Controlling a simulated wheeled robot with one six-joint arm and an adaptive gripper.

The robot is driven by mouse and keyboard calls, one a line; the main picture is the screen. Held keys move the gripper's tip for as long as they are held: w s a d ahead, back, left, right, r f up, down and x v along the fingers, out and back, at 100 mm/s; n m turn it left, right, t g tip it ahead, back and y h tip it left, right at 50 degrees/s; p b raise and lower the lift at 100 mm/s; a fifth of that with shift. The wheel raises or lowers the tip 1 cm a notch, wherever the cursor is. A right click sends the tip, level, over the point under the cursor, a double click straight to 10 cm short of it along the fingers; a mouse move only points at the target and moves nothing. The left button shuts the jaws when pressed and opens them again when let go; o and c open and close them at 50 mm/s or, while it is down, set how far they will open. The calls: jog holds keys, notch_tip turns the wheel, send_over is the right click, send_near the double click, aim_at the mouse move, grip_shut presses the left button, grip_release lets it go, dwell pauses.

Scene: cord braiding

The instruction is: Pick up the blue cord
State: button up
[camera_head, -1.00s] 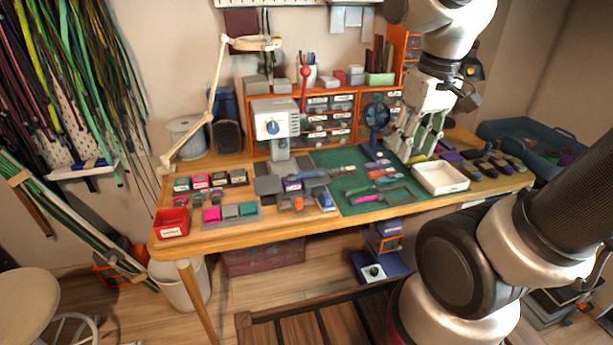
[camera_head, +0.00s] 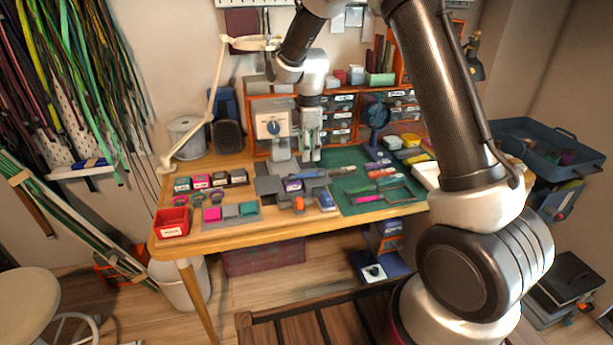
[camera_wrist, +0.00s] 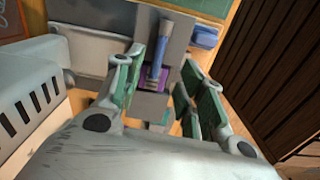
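My gripper (camera_head: 310,157) points down over the middle of the workbench, just right of the white machine. It is open and empty in the wrist view (camera_wrist: 162,62), with green pads on its fingers. A small blue bundle (camera_head: 326,201), which may be the blue cord, lies near the bench's front edge. A blue piece, apparently the same one, shows in the wrist view (camera_wrist: 205,37), right of the fingers. A blue-handled tool (camera_wrist: 161,48) and a purple piece (camera_wrist: 166,80) appear between the fingers, below them.
The white machine (camera_head: 272,125) stands close on the gripper's left. The green mat (camera_head: 350,157) to its right carries several tools. A red bin (camera_head: 172,223) and small coloured cords are at the left. Orange drawers (camera_head: 342,112) stand behind. My arm hides part of the white tray (camera_head: 426,175).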

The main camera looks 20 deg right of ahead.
aim_at(308, 173)
jog(key=shift+f+n, duration=0.1)
jog(key=shift+n, duration=0.2)
jog(key=shift+f, duration=0.35)
notch_tip(308, 173, down, 7)
jog(key=shift+a+r, duration=0.1)
jog(key=shift+a, duration=0.05)
grip_shut()
